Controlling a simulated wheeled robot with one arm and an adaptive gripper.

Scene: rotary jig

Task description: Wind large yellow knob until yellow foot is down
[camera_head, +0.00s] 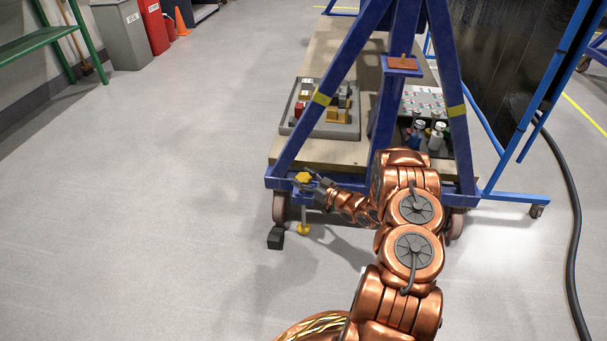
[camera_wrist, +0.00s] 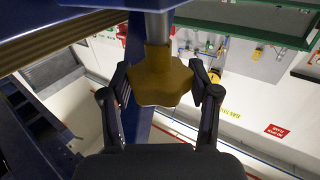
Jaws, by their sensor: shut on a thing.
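The large yellow knob (camera_head: 303,177) is at the lower left corner of the blue frame. In the wrist view the lobed yellow knob (camera_wrist: 160,78) sits on a grey metal shaft (camera_wrist: 158,28). My gripper (camera_head: 309,180) has its fingers on both sides of the knob; it also shows in the wrist view (camera_wrist: 162,92), with one dark finger at each side. It is shut on the knob. The yellow foot (camera_head: 304,229) is below the knob, at the bottom of a thin rod near the floor. I cannot tell if it touches the floor.
A dark block (camera_head: 276,237) lies on the floor left of the foot. A caster wheel (camera_head: 279,207) stands beside the rod. The blue frame (camera_head: 330,92) rises over a wooden deck with a grey tray (camera_head: 337,130). The floor at left is clear; a black hose (camera_head: 573,215) lies at right.

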